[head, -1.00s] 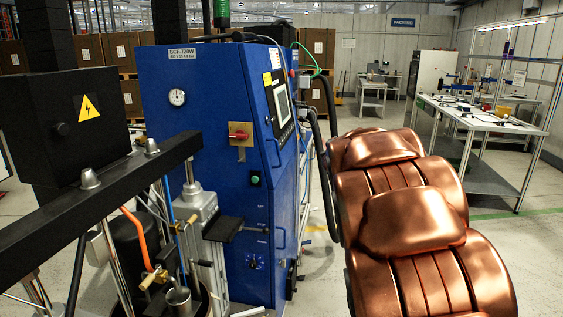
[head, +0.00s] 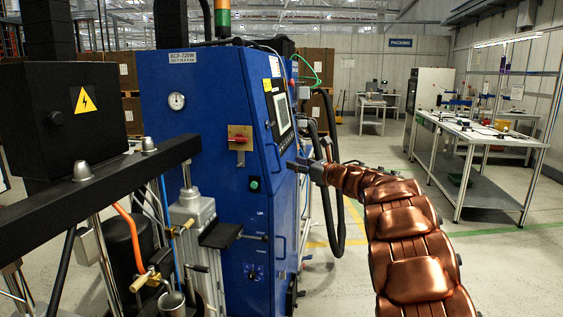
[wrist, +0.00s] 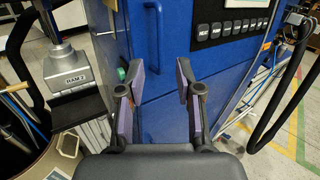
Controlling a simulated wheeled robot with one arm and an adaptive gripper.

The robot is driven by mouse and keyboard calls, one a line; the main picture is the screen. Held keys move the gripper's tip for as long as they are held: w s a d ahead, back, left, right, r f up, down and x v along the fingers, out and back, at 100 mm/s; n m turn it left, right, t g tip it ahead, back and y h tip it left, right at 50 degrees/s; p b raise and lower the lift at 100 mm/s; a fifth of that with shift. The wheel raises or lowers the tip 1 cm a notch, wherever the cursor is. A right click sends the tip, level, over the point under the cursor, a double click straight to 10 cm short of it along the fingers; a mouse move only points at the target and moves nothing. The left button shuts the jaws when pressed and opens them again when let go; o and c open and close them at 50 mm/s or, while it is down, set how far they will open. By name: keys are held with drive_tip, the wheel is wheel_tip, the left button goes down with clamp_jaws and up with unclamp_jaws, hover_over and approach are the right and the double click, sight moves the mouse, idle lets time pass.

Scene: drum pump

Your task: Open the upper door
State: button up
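The blue cabinet (head: 205,130) stands left of my arm in the head view. Its upper door (wrist: 185,45) fills the middle of the wrist view and looks shut, with a seam below it. A blue vertical bar handle (wrist: 153,22) sits on this door, above and slightly left of my fingers. My gripper (wrist: 160,72) is open and empty, its two purple-padded fingers apart in front of the panel. In the head view my gripper (head: 304,166) is beside the cabinet's right-hand face. I cannot tell whether a finger touches the panel.
A row of black buttons (wrist: 232,28) lies right of the handle. Dark hoses (head: 331,190) hang behind my gripper. A pump column labelled RAM 2 (wrist: 70,75) stands at the left. A workbench (head: 485,130) stands at the far right, with open floor before it.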

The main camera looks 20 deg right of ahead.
sight(279, 158)
drive_tip(key=shift+p+x, duration=1.1)
drive_tip(key=shift+x, duration=2.7)
clamp_jaws()
